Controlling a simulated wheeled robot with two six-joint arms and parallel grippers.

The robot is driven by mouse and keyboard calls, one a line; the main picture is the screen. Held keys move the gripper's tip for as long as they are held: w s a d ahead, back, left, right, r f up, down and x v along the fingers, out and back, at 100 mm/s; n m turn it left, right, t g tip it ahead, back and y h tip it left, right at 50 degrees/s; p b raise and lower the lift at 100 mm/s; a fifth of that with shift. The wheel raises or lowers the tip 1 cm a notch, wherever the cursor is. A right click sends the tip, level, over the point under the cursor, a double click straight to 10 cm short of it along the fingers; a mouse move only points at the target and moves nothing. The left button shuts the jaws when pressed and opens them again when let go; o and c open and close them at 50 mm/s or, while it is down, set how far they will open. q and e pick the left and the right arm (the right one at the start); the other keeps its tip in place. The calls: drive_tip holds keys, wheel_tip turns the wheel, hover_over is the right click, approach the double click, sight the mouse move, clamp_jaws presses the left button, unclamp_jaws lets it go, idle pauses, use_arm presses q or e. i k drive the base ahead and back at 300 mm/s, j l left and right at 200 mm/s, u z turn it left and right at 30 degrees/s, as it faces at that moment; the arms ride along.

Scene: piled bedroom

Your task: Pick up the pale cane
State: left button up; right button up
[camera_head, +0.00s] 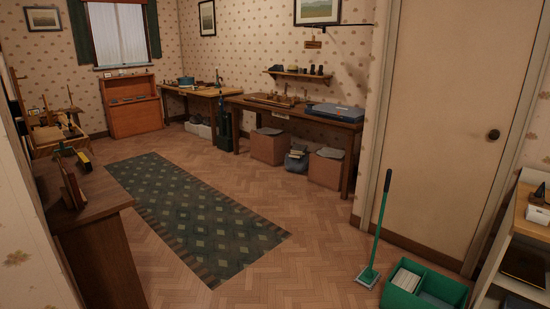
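I cannot clearly make out a pale cane in this view. Thin wooden sticks (17,92) stand upright among piled things at the far left, too small and crowded to tell what they are. A long green-handled tool (379,222) with a flat pale head leans near the door at the right, its head on the floor. Neither of my grippers is in view.
A dark green patterned rug (190,215) lies on the open parquet floor. A dark wooden dresser (98,245) juts in at the left. A green crate (425,290) and a shelf (528,222) stand at the right. A long table (345,122) with boxes beneath lines the back wall.

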sight(271, 102)
drive_tip(key=i, duration=4.6)
